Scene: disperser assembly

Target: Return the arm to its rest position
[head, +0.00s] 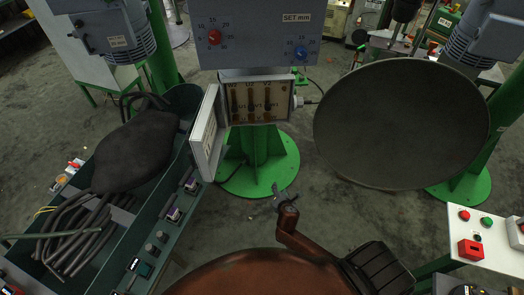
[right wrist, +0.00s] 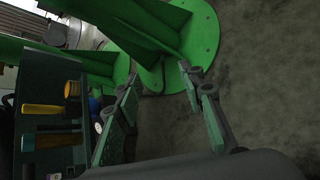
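My right gripper (head: 283,195) shows in the head view at the lower middle, at the end of my brown arm, above the floor and in front of the green round base. In the right wrist view its two fingers (right wrist: 159,80) stand well apart with nothing between them. The green base plate (right wrist: 203,35) shows beyond the fingertips there. My left gripper is in neither view.
A green bin (head: 152,250) with hoses and a dark bag-like object (head: 138,150) stands left. An open electrical box (head: 258,101), its door (head: 207,135) swung out, is ahead. A large grey disc (head: 400,125) and a white button table (head: 490,245) are right.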

